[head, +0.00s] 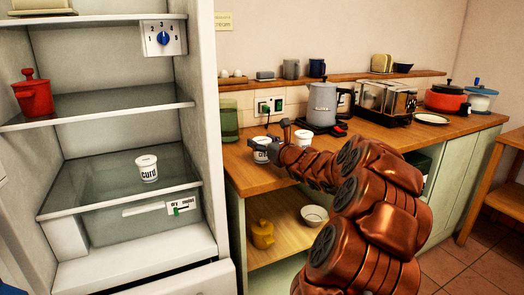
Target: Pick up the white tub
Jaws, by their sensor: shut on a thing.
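My gripper (265,146) is at the left end of the wooden counter, shut on a white tub (262,156) with dark lettering. The jaws hide part of this tub, and I cannot tell whether it touches the counter. A second white tub (303,139) stands just to the right, behind my arm and partly hidden by it. A third white tub (147,169), marked "curd", stands upright on the lower glass shelf of the open fridge.
The counter (258,176) holds a grey jug (321,103), a toaster (386,100) and a red pot (446,96) further right. A green container (229,120) stands behind the gripper at left. The fridge shelf (95,190) has free room around its tub.

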